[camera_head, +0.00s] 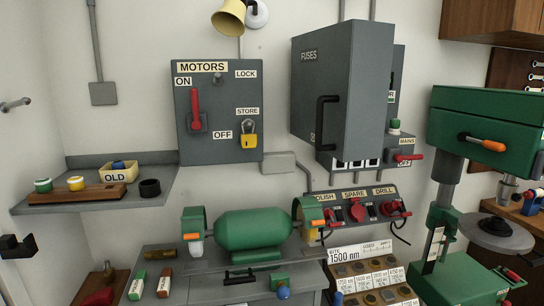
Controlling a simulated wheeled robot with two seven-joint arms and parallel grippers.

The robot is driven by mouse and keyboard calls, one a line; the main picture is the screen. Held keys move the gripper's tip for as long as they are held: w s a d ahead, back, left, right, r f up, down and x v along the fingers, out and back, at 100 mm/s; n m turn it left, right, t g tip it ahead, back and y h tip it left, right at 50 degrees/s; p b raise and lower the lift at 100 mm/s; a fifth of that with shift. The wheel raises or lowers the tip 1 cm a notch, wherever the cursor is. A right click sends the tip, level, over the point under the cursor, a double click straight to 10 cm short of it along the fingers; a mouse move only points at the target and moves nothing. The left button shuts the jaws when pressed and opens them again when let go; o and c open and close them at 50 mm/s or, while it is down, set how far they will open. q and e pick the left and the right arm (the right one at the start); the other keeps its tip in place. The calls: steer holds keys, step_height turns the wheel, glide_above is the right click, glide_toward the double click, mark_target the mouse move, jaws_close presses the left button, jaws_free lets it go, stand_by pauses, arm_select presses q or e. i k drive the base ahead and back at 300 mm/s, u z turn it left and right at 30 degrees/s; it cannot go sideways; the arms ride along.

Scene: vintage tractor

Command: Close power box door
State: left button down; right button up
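The grey power box door (312,85), labelled FUSES, is on the back wall right of centre. It stands swung out from the wall at an angle, with its left edge nearer the wall. A black bar handle (325,121) is upright near its free right edge. Part of the grey box body (397,75) shows behind it on the right, with white-marked parts (356,163) below the door. Most of the box interior is hidden by the door. Neither my left nor my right gripper is in view, and nothing touches the door.
A MOTORS panel (218,135) with a red lever and yellow padlock hangs left of the box. A red MAINS lever (405,157) sticks out at its lower right. A green drill press (490,120) stands at right. A green grinder (252,232) sits on the bench below.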

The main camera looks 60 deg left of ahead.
mark_target(341, 73)
steer(key=k, duration=0.45)
steer(key=u, duration=1.75)
steer(key=i, duration=0.35)
